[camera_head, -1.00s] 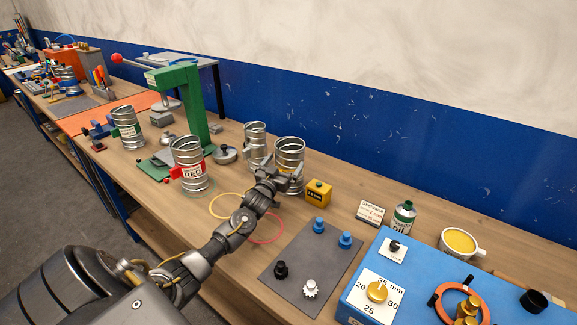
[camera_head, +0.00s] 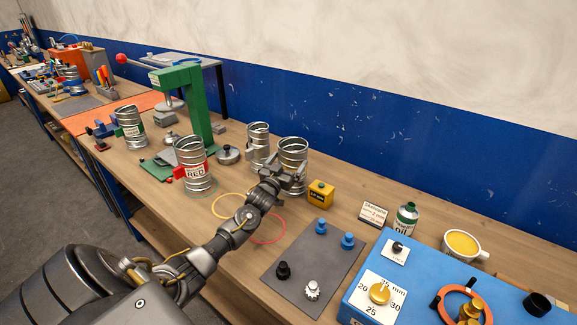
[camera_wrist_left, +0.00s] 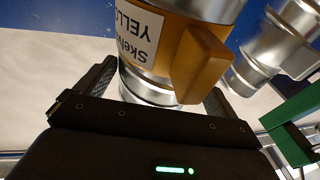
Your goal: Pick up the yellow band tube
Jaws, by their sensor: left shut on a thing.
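The yellow band tube (camera_head: 292,154) is a ribbed metal duct piece standing at the back of the bench, left of the small yellow block. In the left wrist view its yellow band (camera_wrist_left: 190,50) shows close up, with a white label reading "YELLO" and a yellow tab. The arm hides part of the tube's lower front in the head view. My right gripper is not in view.
A plain metal tube (camera_head: 258,143) stands close on the left. The red band tube (camera_head: 194,165) and a green press (camera_head: 185,105) are further left. A yellow block (camera_head: 320,193) is close on the right. A grey mat (camera_head: 312,255) with knobs lies in front.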

